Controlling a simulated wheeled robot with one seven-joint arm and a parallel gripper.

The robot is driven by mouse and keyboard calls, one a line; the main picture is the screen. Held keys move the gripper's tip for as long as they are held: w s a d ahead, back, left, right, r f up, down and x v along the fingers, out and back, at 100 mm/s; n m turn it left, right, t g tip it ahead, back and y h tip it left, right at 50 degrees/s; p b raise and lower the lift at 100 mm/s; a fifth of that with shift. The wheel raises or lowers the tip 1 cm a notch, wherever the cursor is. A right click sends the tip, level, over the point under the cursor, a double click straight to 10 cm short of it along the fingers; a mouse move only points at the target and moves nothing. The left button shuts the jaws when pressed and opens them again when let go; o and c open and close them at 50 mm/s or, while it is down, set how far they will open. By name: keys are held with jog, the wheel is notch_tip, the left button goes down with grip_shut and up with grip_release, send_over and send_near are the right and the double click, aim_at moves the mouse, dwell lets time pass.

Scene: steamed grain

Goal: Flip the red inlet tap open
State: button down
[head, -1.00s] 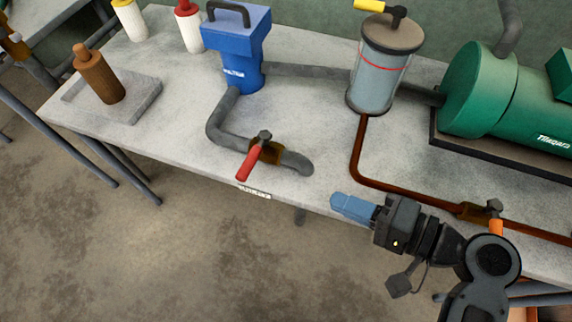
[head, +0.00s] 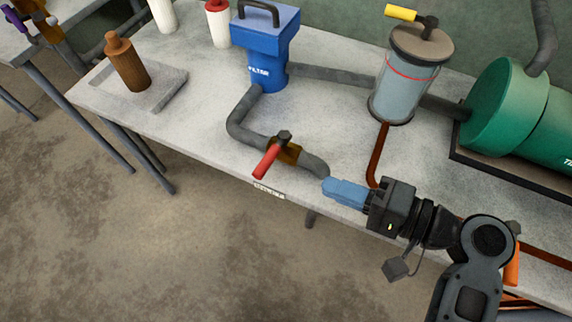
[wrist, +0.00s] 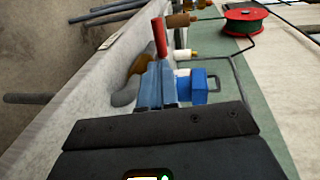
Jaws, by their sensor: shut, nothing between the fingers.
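The red tap lever (head: 267,162) sticks out toward the table's front edge from a brass valve (head: 287,151) on a grey pipe (head: 241,124). The pipe runs from the blue filter housing (head: 264,50). My gripper (head: 327,188), with blue fingers, is shut and empty to the right of the valve, near the pipe's open end and apart from the lever. In the wrist view the lever (wrist: 159,36) stands just beyond the blue fingertips (wrist: 156,68), and the brass valve (wrist: 143,62) is partly hidden behind them.
A clear cylinder with a yellow handle (head: 407,80) and a green machine (head: 510,110) stand to the right on the table. A brown bottle (head: 126,64) sits on a grey slab at left. A copper pipe (head: 377,155) passes behind my gripper. Floor in front is free.

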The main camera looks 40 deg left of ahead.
aim_at(271, 164)
jog(key=x, duration=1)
